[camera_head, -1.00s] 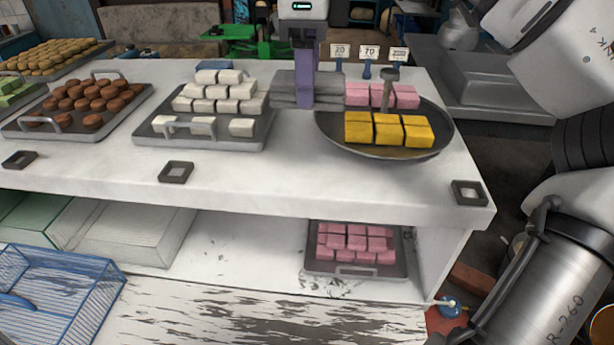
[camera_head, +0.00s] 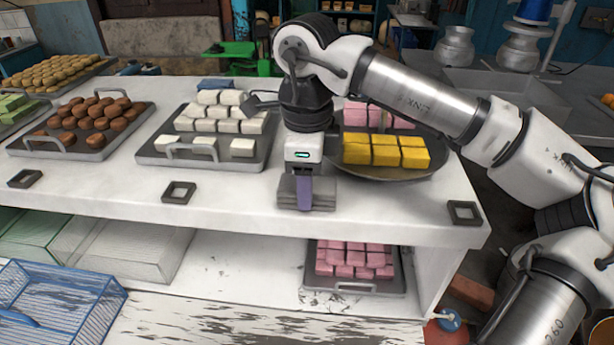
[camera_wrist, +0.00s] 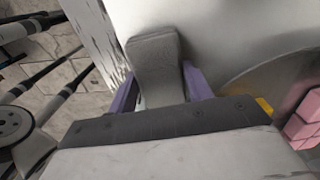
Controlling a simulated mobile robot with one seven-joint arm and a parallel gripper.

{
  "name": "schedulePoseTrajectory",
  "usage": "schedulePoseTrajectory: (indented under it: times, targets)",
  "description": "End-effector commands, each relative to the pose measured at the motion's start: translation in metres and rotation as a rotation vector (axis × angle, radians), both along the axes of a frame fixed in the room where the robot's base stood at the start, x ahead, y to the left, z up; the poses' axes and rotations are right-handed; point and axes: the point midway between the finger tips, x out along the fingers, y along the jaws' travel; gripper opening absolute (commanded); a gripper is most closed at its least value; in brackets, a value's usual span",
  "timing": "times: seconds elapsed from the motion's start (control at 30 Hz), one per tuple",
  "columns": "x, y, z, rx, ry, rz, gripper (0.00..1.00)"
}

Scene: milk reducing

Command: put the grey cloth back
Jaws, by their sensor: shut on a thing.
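The grey cloth (camera_head: 322,197) is a folded, layered bundle near the front edge of the white counter (camera_head: 110,190) in the head view. My gripper (camera_head: 304,194), with purple fingers, points down and is shut on the cloth. In the wrist view, the grey cloth (camera_wrist: 154,58) sticks out between the two purple fingers of my gripper (camera_wrist: 158,88). I cannot tell whether the cloth touches the counter or hangs just above it.
A round pan (camera_head: 385,172) with yellow and pink blocks stands behind right of the cloth. A tray of white blocks (camera_head: 165,158) is to the left. Square frames (camera_head: 178,192) lie along the front. A tray of pink blocks (camera_head: 318,277) sits on the shelf below.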

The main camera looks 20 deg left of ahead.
Motion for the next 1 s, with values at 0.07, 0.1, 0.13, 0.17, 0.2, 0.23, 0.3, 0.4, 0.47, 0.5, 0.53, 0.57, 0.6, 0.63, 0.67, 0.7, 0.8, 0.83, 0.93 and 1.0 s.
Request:
schedulePoseTrajectory:
  times: [0.07, 0.1, 0.13, 0.17, 0.2, 0.23, 0.3, 0.4, 0.47, 0.5, 0.53, 0.57, 0.6, 0.63, 0.67, 0.7, 0.8, 0.83, 0.93, 1.0]
  targets:
    - [0.000, 0.000, 0.000, 0.000, 0.000, 0.000, 0.32]
    - [0.000, 0.000, -0.001, 0.000, 0.000, 0.000, 0.32]
    - [0.000, 0.000, -0.002, 0.000, 0.000, 0.000, 0.32]
    - [0.000, 0.000, -0.003, 0.000, 0.000, 0.000, 0.32]
    - [0.000, 0.000, -0.004, 0.000, 0.000, 0.000, 0.32]
    - [0.000, 0.000, -0.004, 0.000, 0.000, 0.000, 0.52]
    - [0.000, 0.000, -0.003, 0.000, 0.000, 0.000, 0.61]
    - [0.000, 0.000, -0.003, 0.000, 0.000, 0.000, 0.72]
    - [0.000, 0.000, -0.003, 0.000, 0.000, 0.000, 0.72]
    - [0.000, 0.000, -0.003, 0.000, 0.000, 0.000, 0.72]
    - [0.000, 0.000, -0.003, 0.000, 0.000, 0.000, 0.72]
    - [0.000, 0.000, -0.003, 0.000, 0.000, 0.000, 0.72]
    - [0.000, 0.000, -0.003, 0.000, 0.000, 0.000, 0.72]
    - [0.000, 0.000, -0.003, 0.000, 0.000, 0.000, 0.72]
    - [0.000, 0.000, -0.002, 0.000, 0.000, 0.000, 0.72]
    - [0.000, 0.000, -0.001, 0.000, 0.000, 0.000, 0.72]
    - [0.001, 0.000, 0.005, 0.001, -0.002, -0.001, 0.72]
    - [0.001, 0.001, 0.009, 0.001, -0.004, -0.001, 0.72]
    - [0.001, 0.001, 0.027, 0.001, -0.005, -0.002, 0.72]
    - [0.001, 0.000, 0.043, 0.000, -0.004, -0.002, 0.72]
